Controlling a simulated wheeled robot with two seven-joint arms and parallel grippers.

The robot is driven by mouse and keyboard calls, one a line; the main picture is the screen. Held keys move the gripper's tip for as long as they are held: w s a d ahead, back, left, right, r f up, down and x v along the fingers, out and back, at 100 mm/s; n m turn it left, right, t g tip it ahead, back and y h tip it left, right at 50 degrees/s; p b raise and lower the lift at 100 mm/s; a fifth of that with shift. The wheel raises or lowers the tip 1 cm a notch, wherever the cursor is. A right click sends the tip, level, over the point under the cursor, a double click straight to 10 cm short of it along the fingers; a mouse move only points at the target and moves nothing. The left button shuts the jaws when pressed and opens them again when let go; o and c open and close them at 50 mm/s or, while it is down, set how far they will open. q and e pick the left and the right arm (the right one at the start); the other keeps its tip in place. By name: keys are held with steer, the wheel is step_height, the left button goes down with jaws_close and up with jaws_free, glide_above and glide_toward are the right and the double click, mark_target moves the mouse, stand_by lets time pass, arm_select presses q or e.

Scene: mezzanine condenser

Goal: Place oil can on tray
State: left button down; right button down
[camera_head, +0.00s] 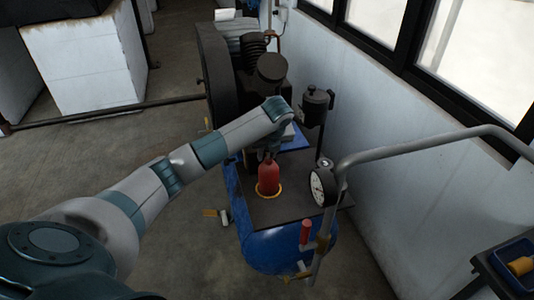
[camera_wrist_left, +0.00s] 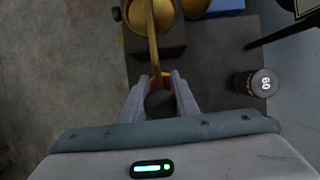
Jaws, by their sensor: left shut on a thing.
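A red can (camera_head: 268,176), which looks like the oil can, stands upright on the dark flat platform (camera_head: 295,168), with a yellow ring around its base. My left gripper (camera_head: 268,153) comes down from above and is shut on the can's top. In the left wrist view, the left gripper's fingers (camera_wrist_left: 160,98) close on either side of a dark round top, with a bit of orange showing beyond. A flat blue tray-like surface (camera_head: 297,140) lies just behind the gripper, partly hidden by my arm. My right gripper is not in view.
A blue bin (camera_head: 514,268) with a yellow item is at far right. Dark machinery (camera_head: 265,75) rises behind.

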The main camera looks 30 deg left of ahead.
arm_select(q)
steer(key=c, duration=1.4)
jaws_free()
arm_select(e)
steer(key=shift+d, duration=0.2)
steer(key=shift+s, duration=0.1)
arm_select(q)
steer(key=shift+r, duration=0.1)
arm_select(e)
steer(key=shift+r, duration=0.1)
arm_select(q)
steer(key=shift+s+d+r, duration=0.1)
steer(key=shift+r, duration=0.1)
steer(key=shift+b+v, duration=0.65)
steer(key=shift+v, duration=5.15)
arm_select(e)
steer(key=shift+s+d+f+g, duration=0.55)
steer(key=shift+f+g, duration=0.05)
